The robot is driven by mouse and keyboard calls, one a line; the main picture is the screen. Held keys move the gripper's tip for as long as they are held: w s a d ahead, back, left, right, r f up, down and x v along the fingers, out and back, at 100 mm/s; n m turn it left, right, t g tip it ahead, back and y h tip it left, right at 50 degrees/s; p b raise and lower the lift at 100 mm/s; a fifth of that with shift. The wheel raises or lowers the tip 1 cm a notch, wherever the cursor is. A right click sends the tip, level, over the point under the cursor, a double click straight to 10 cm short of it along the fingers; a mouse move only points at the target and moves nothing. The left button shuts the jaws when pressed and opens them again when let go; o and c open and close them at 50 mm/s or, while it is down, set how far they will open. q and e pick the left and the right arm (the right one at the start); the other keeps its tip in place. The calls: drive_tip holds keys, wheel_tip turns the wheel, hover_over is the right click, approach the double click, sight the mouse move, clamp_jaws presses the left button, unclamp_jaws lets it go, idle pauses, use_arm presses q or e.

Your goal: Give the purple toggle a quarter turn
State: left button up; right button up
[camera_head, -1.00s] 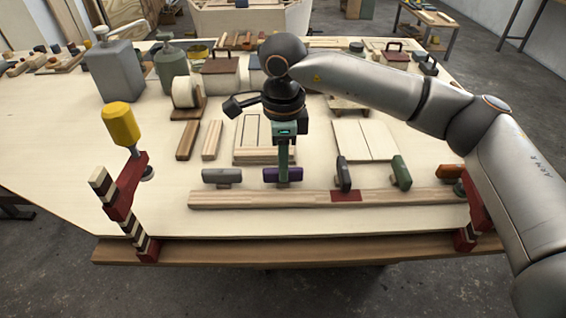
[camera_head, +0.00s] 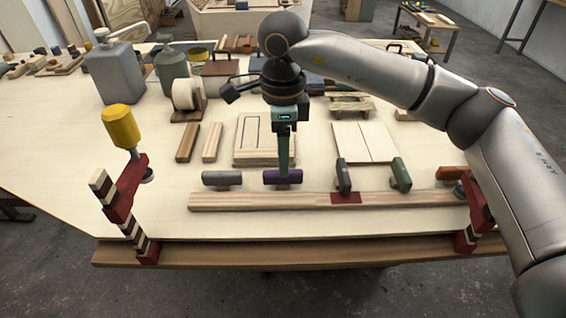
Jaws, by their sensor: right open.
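The purple toggle (camera_head: 270,177) is a short bar lying left to right, just behind the long wooden strip on the bench. My right gripper (camera_head: 284,172) comes down from above it, fingers pointing down. The fingers show edge-on, as one green strip that covers the middle of the toggle. The gripper is open; whether its fingers straddle or touch the toggle I cannot tell. My left gripper is not in view.
A grey toggle (camera_head: 221,178) lies left of the purple one. A dark toggle (camera_head: 343,178) and a green toggle (camera_head: 400,175) stand to the right, pointing front to back. The wooden strip (camera_head: 250,201) runs in front. A yellow-handled clamp (camera_head: 121,127) stands at left.

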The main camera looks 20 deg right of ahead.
wheel_tip(320, 180, up, 10)
drive_tip(key=shift+f, duration=0.25)
idle(0.3)
